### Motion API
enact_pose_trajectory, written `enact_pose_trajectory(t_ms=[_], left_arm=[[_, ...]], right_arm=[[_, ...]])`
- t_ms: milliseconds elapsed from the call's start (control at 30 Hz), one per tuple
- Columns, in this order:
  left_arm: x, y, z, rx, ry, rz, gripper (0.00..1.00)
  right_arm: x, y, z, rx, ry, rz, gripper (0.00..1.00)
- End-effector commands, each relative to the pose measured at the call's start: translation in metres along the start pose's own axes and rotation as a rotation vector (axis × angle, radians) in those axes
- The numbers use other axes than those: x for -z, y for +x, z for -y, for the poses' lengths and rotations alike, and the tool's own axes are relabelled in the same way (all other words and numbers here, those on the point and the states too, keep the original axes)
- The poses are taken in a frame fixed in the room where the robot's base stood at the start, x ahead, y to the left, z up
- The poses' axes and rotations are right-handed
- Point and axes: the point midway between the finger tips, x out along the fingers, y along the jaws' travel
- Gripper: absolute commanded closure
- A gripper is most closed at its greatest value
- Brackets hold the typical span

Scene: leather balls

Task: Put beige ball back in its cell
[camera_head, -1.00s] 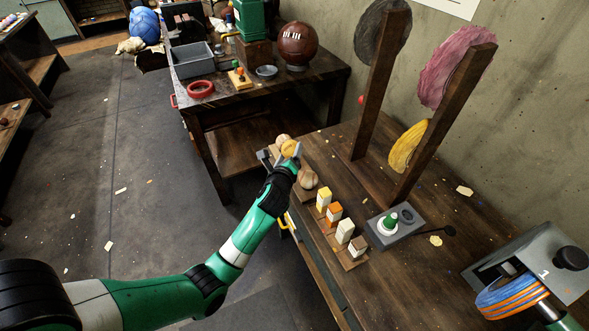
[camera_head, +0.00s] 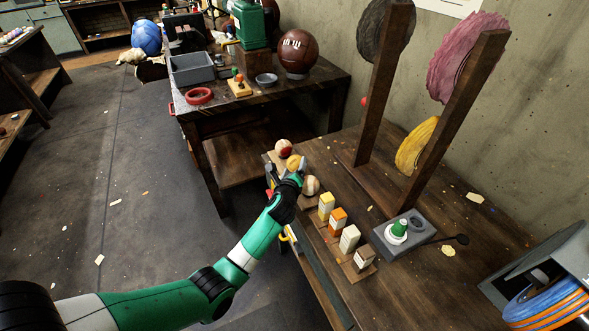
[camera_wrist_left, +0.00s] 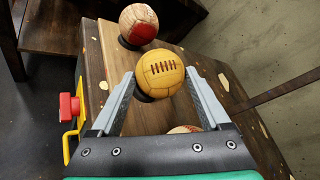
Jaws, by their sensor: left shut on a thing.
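My left gripper (camera_head: 297,165) is shut on a yellow-tan ball (camera_wrist_left: 161,73) with brown lacing; the ball also shows in the head view (camera_head: 294,162). In the left wrist view a finger lies on each side of the ball, over a wooden board with a dark round cell (camera_wrist_left: 143,98) partly hidden under it. I cannot tell whether the ball touches the cell. A red-and-cream ball (camera_wrist_left: 138,24) sits in a cell beyond it. A cream ball (camera_head: 311,186) sits on the near side, mostly hidden in the wrist view. My right gripper is not in view.
Several small blocks (camera_head: 338,219) stand in a row nearer on the workbench. A grey base with a green-and-white peg (camera_head: 399,228) is right of them. Wooden posts (camera_head: 456,125) with discs rise behind. A yellow handle and red knob (camera_wrist_left: 70,106) project from the bench's left side.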

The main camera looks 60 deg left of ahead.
Motion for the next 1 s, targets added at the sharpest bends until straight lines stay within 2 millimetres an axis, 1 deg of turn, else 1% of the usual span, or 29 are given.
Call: enact_pose_trajectory(t_ms=[33, 67, 100, 167, 367, 500, 533, 633, 767, 900, 1000], left_arm=[[0.002, 0.001, -0.002, 0.0, 0.001, 0.0, 0.92], [0.002, 0.001, -0.002, 0.0, 0.001, 0.0, 0.17], [0.001, 0.001, -0.001, 0.0, 0.001, 0.0, 0.1], [0.001, 0.001, -0.001, 0.0, 0.001, 0.0, 0.0], [0.002, 0.001, -0.002, 0.0, 0.0, 0.0, 0.0], [0.005, 0.002, -0.004, 0.0, -0.001, 0.0, 0.0], [0.002, -0.002, -0.002, 0.001, 0.0, 0.0, 0.0], [-0.003, -0.025, 0.002, 0.0, 0.001, -0.002, 0.0], [-0.001, -0.059, 0.008, 0.001, 0.003, -0.003, 0.0], [0.001, -0.09, 0.005, 0.001, 0.002, -0.003, 0.0], [0.002, -0.106, 0.004, 0.0, 0.002, -0.002, 0.0]], right_arm=[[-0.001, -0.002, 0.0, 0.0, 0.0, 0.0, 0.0], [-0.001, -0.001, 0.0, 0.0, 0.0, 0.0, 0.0], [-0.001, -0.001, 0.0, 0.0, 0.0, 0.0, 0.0], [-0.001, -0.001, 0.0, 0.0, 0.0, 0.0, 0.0], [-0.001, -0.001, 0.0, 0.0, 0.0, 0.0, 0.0], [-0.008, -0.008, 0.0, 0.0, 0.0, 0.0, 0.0], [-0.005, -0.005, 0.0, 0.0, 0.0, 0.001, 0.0], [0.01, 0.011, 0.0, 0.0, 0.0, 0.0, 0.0], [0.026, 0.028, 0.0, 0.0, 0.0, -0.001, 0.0], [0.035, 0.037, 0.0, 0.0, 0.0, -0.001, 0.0], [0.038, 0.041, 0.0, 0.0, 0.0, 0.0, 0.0]])
